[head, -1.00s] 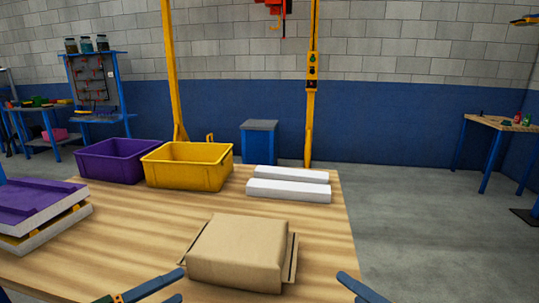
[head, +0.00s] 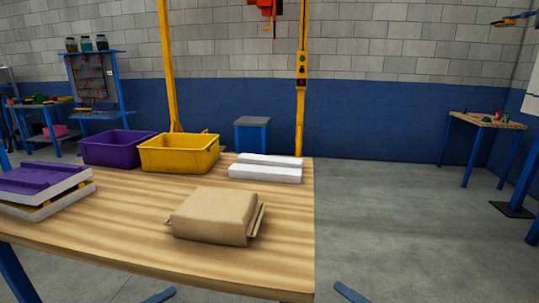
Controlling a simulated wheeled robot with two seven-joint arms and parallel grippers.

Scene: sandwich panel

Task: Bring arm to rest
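My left gripper (head: 159,296) shows only as a blue fingertip at the bottom edge, in front of the table. My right gripper (head: 349,293) shows only as a blue fingertip at the bottom edge, right of the table's corner. The rest of both grippers is cut off, so I cannot see their openings. No object shows at either visible fingertip. A brown wrapped package (head: 214,216) lies on the wooden table (head: 120,235), apart from both.
A purple bin (head: 117,150), a yellow bin (head: 180,155) and two white blocks (head: 265,174) stand at the table's back. A purple-topped panel stack (head: 45,190) lies at left. A yellow post (head: 301,90) rises behind. The floor (head: 400,230) at right is clear.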

